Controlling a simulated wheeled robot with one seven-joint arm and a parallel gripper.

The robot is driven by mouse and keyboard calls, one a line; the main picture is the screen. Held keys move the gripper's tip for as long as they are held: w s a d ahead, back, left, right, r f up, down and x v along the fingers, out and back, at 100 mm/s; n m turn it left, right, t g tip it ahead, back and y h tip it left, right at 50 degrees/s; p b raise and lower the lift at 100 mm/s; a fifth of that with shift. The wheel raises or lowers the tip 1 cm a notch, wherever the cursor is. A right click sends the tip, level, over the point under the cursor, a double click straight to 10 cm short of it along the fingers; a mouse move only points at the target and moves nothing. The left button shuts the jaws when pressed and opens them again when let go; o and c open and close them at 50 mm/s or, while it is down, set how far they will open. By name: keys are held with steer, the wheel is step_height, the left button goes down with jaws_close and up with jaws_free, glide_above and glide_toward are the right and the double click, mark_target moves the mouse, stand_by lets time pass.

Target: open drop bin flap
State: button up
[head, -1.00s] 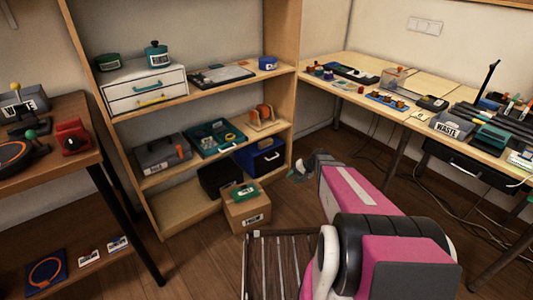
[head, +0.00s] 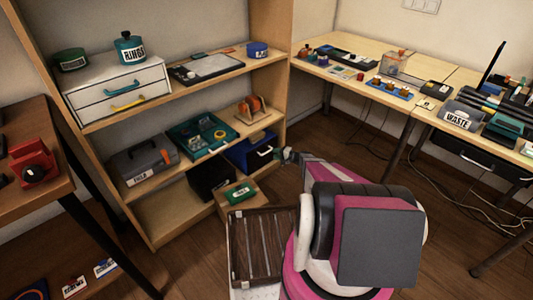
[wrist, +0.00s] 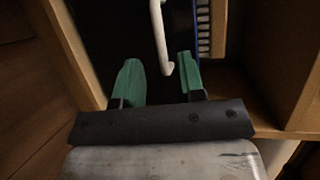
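The drop bin is a blue box (head: 239,156) with a dark front flap and a white handle (head: 265,153), on the lower part of the shelf unit in the head view. In the wrist view the dark flap (wrist: 105,28) fills the top middle, with the white handle (wrist: 158,35) running down it. My gripper (wrist: 157,70) is open, its two green fingers pointing at the flap. The handle's lower end shows between the fingertips; I cannot tell whether it is in their depth. In the head view my gripper (head: 289,156) is small, just right of the bin.
A cardboard box (head: 228,207) with a green item (head: 239,192) on it stands below the bin. A black box (head: 208,178) is left of it. The shelf's right upright (head: 272,60) and the desk (head: 340,88) are close by. A slatted crate (head: 262,245) is in front.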

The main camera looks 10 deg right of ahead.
mark_target(267, 152)
steer(key=shift+x, duration=3.1)
jaws_close()
